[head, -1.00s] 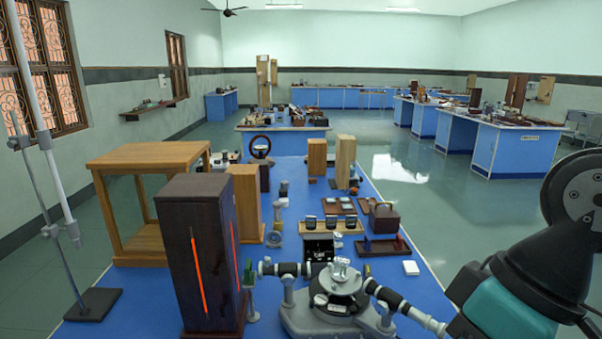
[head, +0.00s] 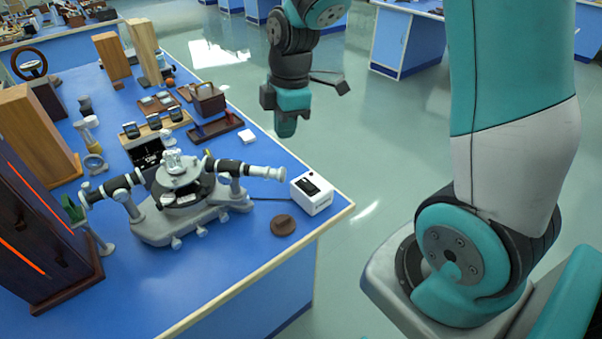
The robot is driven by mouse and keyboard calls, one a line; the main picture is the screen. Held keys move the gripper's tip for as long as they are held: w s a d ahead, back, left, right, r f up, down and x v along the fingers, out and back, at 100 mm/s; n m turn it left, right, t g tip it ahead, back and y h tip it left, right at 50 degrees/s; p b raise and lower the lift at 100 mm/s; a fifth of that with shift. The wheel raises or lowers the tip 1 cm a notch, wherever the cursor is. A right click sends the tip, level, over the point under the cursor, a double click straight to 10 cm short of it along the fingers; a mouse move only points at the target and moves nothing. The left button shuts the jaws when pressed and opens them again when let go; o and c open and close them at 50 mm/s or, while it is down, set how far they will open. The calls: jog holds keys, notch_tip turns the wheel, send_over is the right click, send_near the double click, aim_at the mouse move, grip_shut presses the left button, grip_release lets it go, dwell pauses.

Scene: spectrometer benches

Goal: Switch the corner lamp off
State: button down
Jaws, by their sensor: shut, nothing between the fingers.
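A tall dark wooden lamp housing (head: 30,240) with glowing orange slits stands at the left of the blue bench in the head view, cut off by the picture's edge. A small white box (head: 312,193) with a black switch-like panel on top sits near the bench's right corner. I cannot tell whether that box belongs to the lamp. My gripper (head: 286,126) is shut and empty, pointing down, beyond the bench's right edge and above the floor in the picture. It is apart from both the housing and the white box.
A spectrometer (head: 182,195) with two telescope tubes stands between the housing and the white box. A brown round disc (head: 283,225) lies in front of the box. Several small instruments and wooden blocks (head: 112,57) crowd the bench's far part. The front strip of the blue bench (head: 190,285) is bare.

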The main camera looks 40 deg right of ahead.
aim_at(304, 180)
jog(key=w+d+f+n+h, duration=0.1)
jog(key=w+d+f+n, duration=0.2)
jog(key=d+f, duration=0.3)
jog(key=shift+w+d, duration=0.45)
jog(key=shift+d, duration=0.45)
jog(key=shift+f, duration=0.1)
notch_tip(304, 180, down, 12)
jog(key=shift+s+f+p, duration=0.1)
jog(key=shift+p, duration=1.15)
jog(key=shift+f, duration=0.85)
